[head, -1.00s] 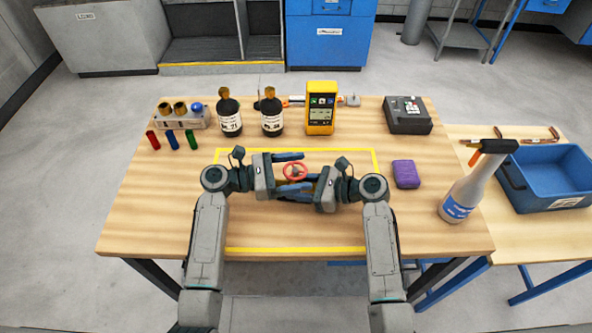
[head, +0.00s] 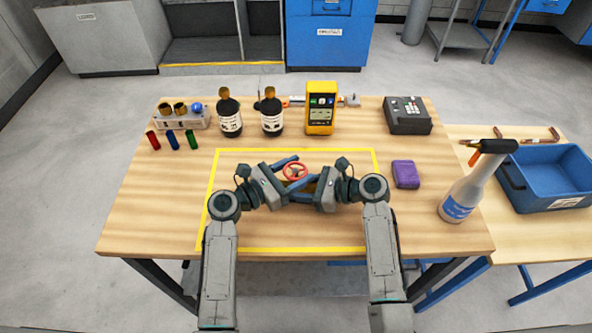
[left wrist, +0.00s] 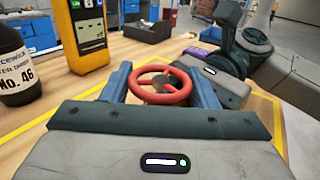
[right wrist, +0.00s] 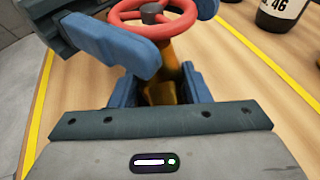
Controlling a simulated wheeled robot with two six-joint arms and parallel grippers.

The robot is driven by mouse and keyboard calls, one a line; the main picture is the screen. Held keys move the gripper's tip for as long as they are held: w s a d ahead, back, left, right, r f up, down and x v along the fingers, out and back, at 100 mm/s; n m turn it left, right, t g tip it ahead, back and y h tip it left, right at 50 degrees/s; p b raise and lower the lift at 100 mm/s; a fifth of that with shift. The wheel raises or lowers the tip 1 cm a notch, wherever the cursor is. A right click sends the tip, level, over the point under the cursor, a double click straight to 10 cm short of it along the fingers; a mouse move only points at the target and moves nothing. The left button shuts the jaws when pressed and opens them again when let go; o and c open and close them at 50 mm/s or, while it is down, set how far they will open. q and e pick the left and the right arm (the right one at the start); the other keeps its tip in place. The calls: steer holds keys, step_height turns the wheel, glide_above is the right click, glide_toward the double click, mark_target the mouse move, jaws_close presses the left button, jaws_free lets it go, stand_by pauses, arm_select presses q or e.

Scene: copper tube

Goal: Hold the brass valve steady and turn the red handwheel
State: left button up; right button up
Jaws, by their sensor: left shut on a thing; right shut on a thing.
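The red handwheel (head: 295,171) sits on top of the brass valve, whose body (right wrist: 172,72) shows in the right wrist view. My left gripper (head: 294,172) is shut on the handwheel, with one blue finger on each side of the rim. In the left wrist view the handwheel (left wrist: 160,84) sits between those fingers. My right gripper (head: 303,191) is shut on the brass body below the wheel. In the right wrist view its fingers flank the lower body and partly hide it. The left gripper's finger crosses above, beside the handwheel (right wrist: 152,12).
Yellow tape marks a rectangle (head: 212,190) around the work spot. Behind stand two dark bottles (head: 230,115) and a yellow meter (head: 321,108). A purple block (head: 405,174) and a spray bottle (head: 470,185) are at the right.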

arm_select(q)
steer(key=o, duration=1)
steer(key=v, duration=1.2)
